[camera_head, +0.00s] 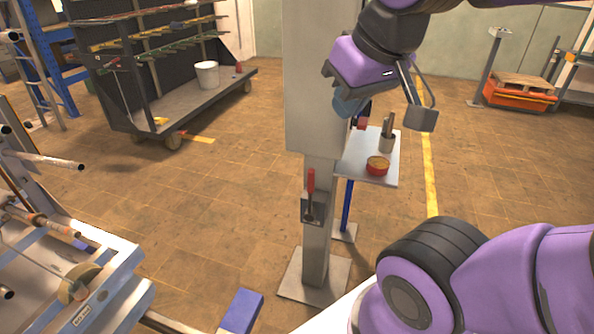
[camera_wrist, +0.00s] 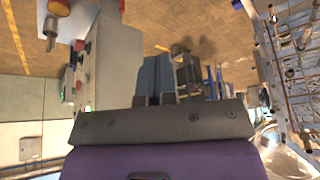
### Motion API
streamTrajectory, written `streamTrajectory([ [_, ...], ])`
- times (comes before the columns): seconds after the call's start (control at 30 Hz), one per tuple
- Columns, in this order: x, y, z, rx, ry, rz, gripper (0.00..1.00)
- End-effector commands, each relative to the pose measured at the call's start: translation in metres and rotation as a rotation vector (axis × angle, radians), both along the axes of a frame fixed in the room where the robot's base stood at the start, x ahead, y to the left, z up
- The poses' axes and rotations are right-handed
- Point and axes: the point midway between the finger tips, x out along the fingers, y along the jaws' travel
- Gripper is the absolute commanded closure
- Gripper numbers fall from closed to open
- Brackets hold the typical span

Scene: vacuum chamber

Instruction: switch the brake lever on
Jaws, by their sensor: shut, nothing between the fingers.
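The brake lever (camera_head: 311,181) has a red handle pointing up from a dark bracket on a grey metal post. My gripper (camera_head: 345,106) is at the upper right of the lever, beside the right edge of the wide upper part of the post. It is well above the lever and apart from it. In the wrist view its blue-grey fingers (camera_wrist: 156,76) are together, with nothing seen between them. I cannot make out the lever for sure in the wrist view.
The post's wide upper box (camera_head: 318,80) stands left of my gripper. A small shelf (camera_head: 360,166) to the right holds a red bowl (camera_head: 377,166) and a metal cup (camera_head: 387,142). A frame structure (camera_head: 70,270) stands at left. Floor in front of the post is partly clear.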

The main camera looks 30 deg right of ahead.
Motion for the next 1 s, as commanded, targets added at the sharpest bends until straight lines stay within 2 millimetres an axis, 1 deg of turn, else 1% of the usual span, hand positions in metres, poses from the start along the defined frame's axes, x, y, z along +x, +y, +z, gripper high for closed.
streamTrajectory([
  [0.07, 0.004, 0.0, -0.001, 0.004, 0.01, 0.0, 1.0],
  [0.17, 0.014, -0.002, -0.004, 0.018, 0.04, -0.005, 1.0],
  [0.27, 0.032, -0.004, -0.011, 0.038, 0.091, -0.018, 1.0],
  [0.47, 0.078, -0.009, -0.035, 0.062, 0.219, -0.059, 1.0],
  [0.6, 0.108, -0.01, -0.058, 0.058, 0.305, -0.095, 1.0],
  [0.77, 0.14, -0.011, -0.09, 0.029, 0.398, -0.143, 1.0],
  [1.0, 0.181, -0.01, -0.145, -0.061, 0.521, -0.218, 1.0],
])
